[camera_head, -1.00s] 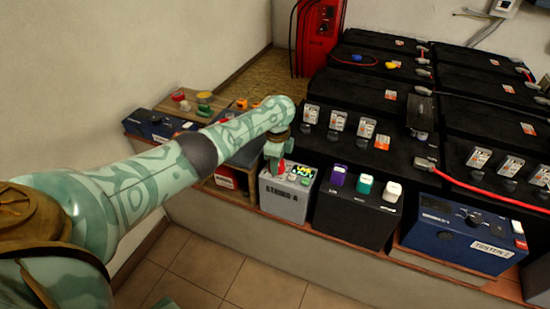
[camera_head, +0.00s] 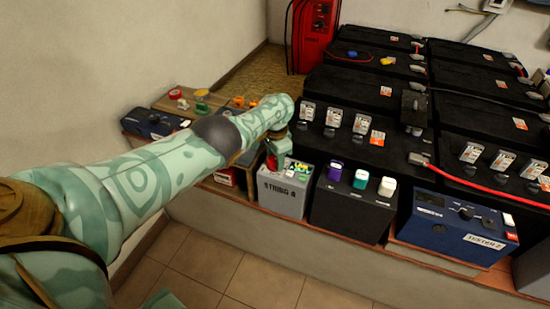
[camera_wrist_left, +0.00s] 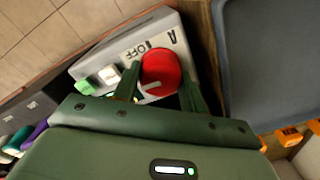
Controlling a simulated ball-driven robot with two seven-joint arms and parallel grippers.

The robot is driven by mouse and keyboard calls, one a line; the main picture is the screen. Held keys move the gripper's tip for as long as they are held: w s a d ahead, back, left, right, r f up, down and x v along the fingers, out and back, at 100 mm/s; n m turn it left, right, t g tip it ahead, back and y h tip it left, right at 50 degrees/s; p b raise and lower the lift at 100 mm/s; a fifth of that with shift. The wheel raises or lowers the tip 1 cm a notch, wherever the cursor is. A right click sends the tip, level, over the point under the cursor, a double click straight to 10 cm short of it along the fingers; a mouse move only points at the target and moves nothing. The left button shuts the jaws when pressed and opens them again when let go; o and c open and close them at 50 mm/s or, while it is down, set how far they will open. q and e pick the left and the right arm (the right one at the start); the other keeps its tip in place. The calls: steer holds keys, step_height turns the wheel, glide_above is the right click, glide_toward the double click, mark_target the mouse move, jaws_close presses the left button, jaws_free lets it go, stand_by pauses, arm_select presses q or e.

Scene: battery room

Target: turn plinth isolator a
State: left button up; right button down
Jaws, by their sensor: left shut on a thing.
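The isolator is a grey box (camera_head: 281,196) lettered STRING A, at the front edge of the plinth, left of the dark box. In the left wrist view its pale top (camera_wrist_left: 130,47) reads A and OFF and carries a round red knob (camera_wrist_left: 161,70) with a pale mark. My left gripper (camera_wrist_left: 160,88) has one finger on each side of the red knob and is shut on it. In the head view my left gripper (camera_head: 274,158) is over the box's left part and hides most of the knob. My right gripper is in neither view.
A dark box (camera_head: 347,210) with purple, green and white knobs stands right of the grey box, then a blue tester (camera_head: 455,232). Black batteries (camera_head: 350,95) with cables fill the plinth behind. Tiled floor lies in front.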

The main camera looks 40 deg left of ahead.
arm_select(q)
steer(key=shift+n, duration=0.5)
steer(key=o, duration=1)
steer(key=shift+c, duration=0.2)
step_height(320, 180, up, 16)
steer(key=p, duration=0.8)
steer(key=shift+d+r+p, duration=0.15)
steer(key=shift+d+p, duration=0.15)
steer(key=shift+p, duration=0.05)
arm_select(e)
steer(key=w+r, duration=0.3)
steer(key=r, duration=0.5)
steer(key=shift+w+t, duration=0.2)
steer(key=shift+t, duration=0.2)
